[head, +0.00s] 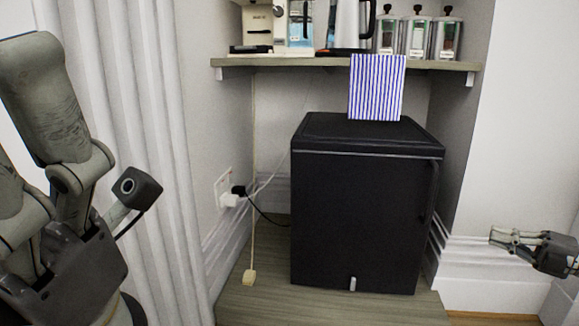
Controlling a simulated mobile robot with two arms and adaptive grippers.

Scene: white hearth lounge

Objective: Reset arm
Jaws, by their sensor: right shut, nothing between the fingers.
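My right gripper (497,238) is at the right edge, small in the picture. Its fingers point left and are shut, with nothing between them. It is in front of the white wall, to the right of the black mini fridge (355,220) and apart from it. My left gripper (45,115) is large and close at the left edge, partly cut off by the frame. One big grey finger points up, and a small black camera block sticks out to its right. Whether its fingers are open or shut cannot be made out.
A blue-and-white striped box (377,90) stands on the fridge. Above it a shelf (300,62) holds a kettle (349,25), a coffee machine (262,22) and several canisters (416,36). A plug (230,199) with a black cord is in the left wall.

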